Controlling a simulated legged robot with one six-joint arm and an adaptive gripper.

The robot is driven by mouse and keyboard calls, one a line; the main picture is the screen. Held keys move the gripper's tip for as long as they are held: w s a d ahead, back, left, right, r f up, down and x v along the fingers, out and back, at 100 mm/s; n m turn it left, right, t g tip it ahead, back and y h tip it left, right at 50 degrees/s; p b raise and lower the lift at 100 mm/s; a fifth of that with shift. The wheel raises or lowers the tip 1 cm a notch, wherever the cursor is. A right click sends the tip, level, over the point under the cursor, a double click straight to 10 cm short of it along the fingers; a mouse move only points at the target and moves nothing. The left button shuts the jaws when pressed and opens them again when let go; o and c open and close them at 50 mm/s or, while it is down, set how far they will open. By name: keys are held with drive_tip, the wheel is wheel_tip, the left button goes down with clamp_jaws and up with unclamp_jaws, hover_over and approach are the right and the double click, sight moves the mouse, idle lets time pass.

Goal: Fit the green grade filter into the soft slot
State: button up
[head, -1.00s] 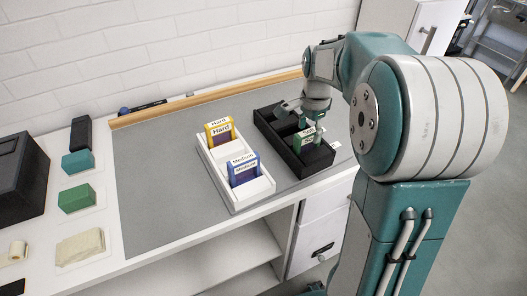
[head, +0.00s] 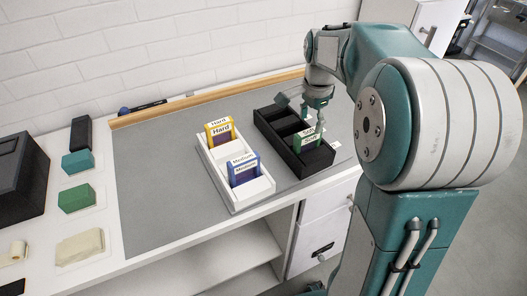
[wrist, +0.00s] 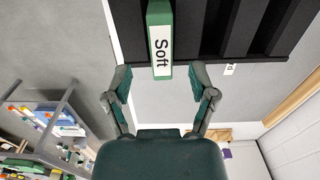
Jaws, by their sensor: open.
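The green grade filter (head: 307,140), labelled "Soft", stands in the front part of the black rack (head: 267,134). It also shows in the wrist view (wrist: 159,45) at the top centre, beyond and between my fingertips. My gripper (head: 312,116) is open just above the filter in the head view. In the wrist view my gripper (wrist: 160,80) has its two fingers spread to either side of the filter's near end, with gaps showing. How deep the filter sits in the rack is hard to tell.
A white holder (head: 235,207) left of the rack holds a yellow "Hard" filter (head: 219,131) and a blue "Medium" filter (head: 244,169). Several small blocks and a black box (head: 20,178) stand at the left. The grey mat (head: 160,190) is clear between.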

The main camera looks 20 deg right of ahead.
drive_tip(key=shift+r, duration=0.45)
drive_tip(key=shift+r, duration=0.1)
wheel_tip(320, 180, up, 12)
idle(0.5)
drive_tip(key=s+a+f+n+t, duration=0.1)
drive_tip(key=s+a+f+n, duration=0.2)
drive_tip(key=s+n, duration=0.2)
drive_tip(key=s+a+f+n+t, duration=0.2)
drive_tip(key=s+a+f+n, duration=0.1)
drive_tip(key=s, duration=0.6)
drive_tip(key=s+a+f+n+t, duration=0.2)
drive_tip(key=s+a+f+n, duration=0.1)
drive_tip(key=s+a+n, duration=0.2)
drive_tip(key=shift+s+n, duration=1.1)
drive_tip(key=shift+s, duration=0.1)
